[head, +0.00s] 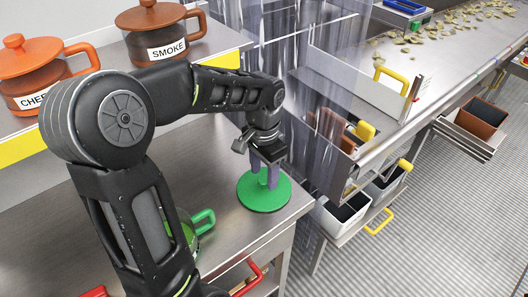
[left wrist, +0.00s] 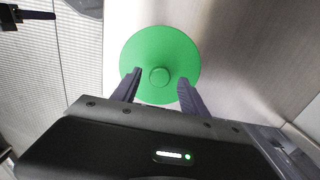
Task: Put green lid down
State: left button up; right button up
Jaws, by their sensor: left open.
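The green lid (head: 264,192) is a flat round disc lying on the steel counter near its right edge. In the left wrist view the lid (left wrist: 160,50) shows its round knob between my fingers. My left gripper (head: 265,177) points down over the lid. It also shows in the left wrist view (left wrist: 157,88), where its fingers stand apart on either side of the knob with gaps, not closed on it. A green-handled container (head: 203,218) is partly hidden behind my left arm.
A red handle (head: 250,277) sticks out at the counter's front. A clear strip curtain (head: 290,50) hangs beyond the counter. Bare counter surrounds the lid.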

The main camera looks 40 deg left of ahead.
aim_at(264, 179)
pick_arm(q)
notch_tip(264, 179, up, 11)
dwell(0.3)
jog(key=shift+f, duration=0.25)
